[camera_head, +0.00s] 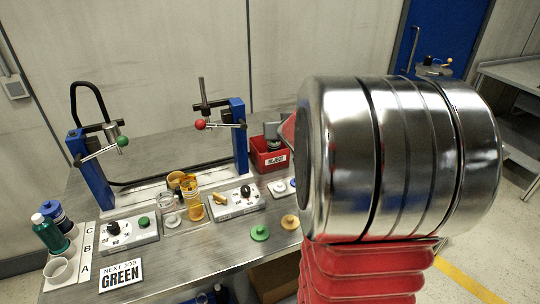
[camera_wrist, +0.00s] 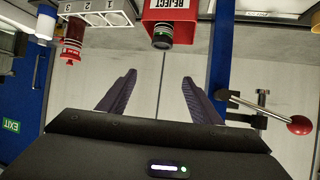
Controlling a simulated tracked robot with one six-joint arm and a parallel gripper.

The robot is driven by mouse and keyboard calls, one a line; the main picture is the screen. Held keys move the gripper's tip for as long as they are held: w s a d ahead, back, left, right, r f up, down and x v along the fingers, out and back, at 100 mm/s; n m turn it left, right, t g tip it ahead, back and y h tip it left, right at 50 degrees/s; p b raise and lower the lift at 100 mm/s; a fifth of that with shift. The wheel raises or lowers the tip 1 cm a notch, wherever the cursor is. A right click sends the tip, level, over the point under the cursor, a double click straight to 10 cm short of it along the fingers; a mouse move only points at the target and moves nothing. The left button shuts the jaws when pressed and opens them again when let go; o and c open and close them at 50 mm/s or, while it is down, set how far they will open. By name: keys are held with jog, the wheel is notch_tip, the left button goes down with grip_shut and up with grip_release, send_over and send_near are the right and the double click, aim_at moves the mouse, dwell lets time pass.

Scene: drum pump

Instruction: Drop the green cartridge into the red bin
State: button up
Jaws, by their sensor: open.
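In the head view, the red bin (camera_head: 261,153), labelled REJECT, stands at the back right of the bench beside a blue post. The bin also shows in the wrist view (camera_wrist: 158,17), above and beyond my fingertips. A dark cylinder with a green band (camera_wrist: 163,36) shows at the bin's opening; I cannot tell how deep it sits. In the head view, a dark shape (camera_head: 272,137) shows in the bin. A green bottle-like cartridge (camera_head: 47,234) stands at the far left of the bench. My gripper (camera_wrist: 160,80) is open, with nothing between its fingers.
A blue-capped container (camera_head: 52,211) stands beside the green one. Two blue posts (camera_head: 239,135) carry levers with green and red knobs. Control boxes, an amber cylinder (camera_head: 192,205) and loose caps lie between. A NEXT JOB GREEN sign (camera_head: 121,275) lies at the front.

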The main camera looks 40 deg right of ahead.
jog(key=shift+s+a+r, duration=0.3)
jog(key=shift+s+a, duration=0.05)
jog(key=shift+s, duration=0.2)
dwell(0.6)
jog(key=s+a+f+g, duration=0.3)
jog(key=s, duration=0.3)
jog(key=s+a+f+g, duration=0.3)
jog(key=s, duration=0.2)
jog(key=s+a+r+n+y, duration=0.1)
jog(key=s+a+n+y, duration=0.1)
jog(key=a, duration=0.8)
jog(key=s+a+r+n+y, duration=0.2)
jog(key=s+a, duration=0.3)
jog(key=a, duration=0.5)
jog(key=s+a+r+n+t+y, duration=0.1)
jog(key=s+a, duration=0.3)
jog(key=a, duration=0.6)
jog(key=shift+s+a+r+n+y, duration=0.15)
jog(key=shift+r+n+y, duration=0.15)
jog(key=shift+n+y, duration=0.3)
jog(key=shift+c, duration=0.7)
